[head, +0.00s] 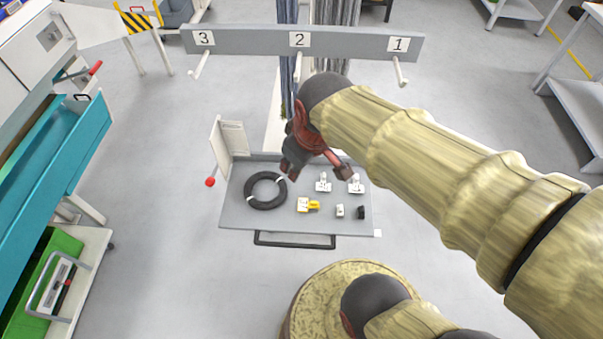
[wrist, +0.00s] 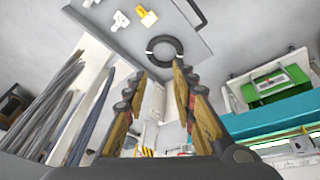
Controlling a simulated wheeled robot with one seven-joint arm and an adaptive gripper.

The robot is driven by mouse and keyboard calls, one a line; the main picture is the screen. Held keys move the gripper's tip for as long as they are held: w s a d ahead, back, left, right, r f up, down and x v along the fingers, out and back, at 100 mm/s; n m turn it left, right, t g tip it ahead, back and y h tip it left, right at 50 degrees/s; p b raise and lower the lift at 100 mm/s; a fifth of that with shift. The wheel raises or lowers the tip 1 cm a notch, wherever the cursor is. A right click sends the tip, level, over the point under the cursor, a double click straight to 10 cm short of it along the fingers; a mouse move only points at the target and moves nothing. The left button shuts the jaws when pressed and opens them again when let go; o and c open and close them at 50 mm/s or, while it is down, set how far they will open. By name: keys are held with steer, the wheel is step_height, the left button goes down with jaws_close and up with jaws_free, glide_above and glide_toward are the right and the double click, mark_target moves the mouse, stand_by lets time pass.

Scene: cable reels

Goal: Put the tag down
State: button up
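My gripper (head: 317,168) is over the back part of a grey tray (head: 290,222), with its two fingers spread apart. In the wrist view the fingers (wrist: 159,74) also stand apart, and I see nothing gripped between them. I cannot pick out a tag for certain. Small white pieces lie on the tray: two with upright parts (head: 323,183) (head: 356,185), and a smaller one (head: 340,211). A white and yellow piece (head: 308,205) and a small black piece (head: 361,212) lie near them.
A black cable coil (head: 265,203) lies on the tray's left. A white upright panel (head: 231,138) stands at its back left corner. Behind is a grey rail (head: 350,44) with pegs numbered 3, 2, 1 and hanging cables. A teal drawer (head: 75,150) is at left.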

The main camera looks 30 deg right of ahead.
steer(key=s+a+r+m+t, duration=0.1)
steer(key=s+a+r+m, duration=0.1)
steer(key=s+r+m, duration=0.1)
steer(key=s+r, duration=0.1)
steer(key=s, duration=0.1)
steer(key=shift+s+a+r+t, duration=0.2)
steer(key=shift+s+a+t, duration=0.1)
step_height(320, 180, down, 4)
steer(key=b, duration=0.4)
